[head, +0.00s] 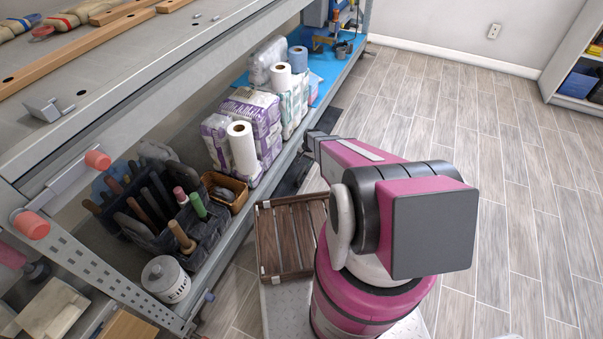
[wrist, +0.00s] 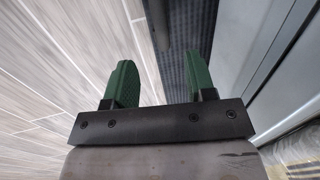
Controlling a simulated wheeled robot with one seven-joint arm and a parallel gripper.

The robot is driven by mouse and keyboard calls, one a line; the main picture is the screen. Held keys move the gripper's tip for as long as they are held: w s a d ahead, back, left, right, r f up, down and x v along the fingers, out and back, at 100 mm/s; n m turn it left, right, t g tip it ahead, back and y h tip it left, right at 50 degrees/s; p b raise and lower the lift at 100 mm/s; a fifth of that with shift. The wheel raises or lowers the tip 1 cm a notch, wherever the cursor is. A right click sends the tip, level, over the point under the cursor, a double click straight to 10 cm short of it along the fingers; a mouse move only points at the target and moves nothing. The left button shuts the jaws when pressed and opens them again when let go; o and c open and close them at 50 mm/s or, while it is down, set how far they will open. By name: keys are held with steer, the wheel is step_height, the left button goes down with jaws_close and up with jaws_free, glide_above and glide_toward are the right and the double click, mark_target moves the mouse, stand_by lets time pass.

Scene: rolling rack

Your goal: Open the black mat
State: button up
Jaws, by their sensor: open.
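The black mat (wrist: 178,75) is a long dark textured strip on the floor in the wrist view, with a smoother grey band along its left side. In the head view the mat (head: 291,180) shows as a dark strip along the foot of the rack, partly hidden by my arm. It appears narrow; whether it is folded or rolled I cannot tell. My gripper (wrist: 161,63) is open, its two green fingers apart above the mat with nothing between them.
The metal rack (head: 300,140) stands along the mat, loaded with paper rolls (head: 243,148), a dark tool caddy (head: 150,235) and a white canister (head: 166,279). The wood-plank floor (head: 520,200) on the right is clear.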

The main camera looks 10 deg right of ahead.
mark_target(302, 172)
steer(key=f, duration=0.4)
steer(key=w+a+f, duration=0.1)
steer(key=f, duration=0.7)
steer(key=shift+w+a, duration=0.25)
steer(key=shift+w, duration=0.05)
jaws_close()
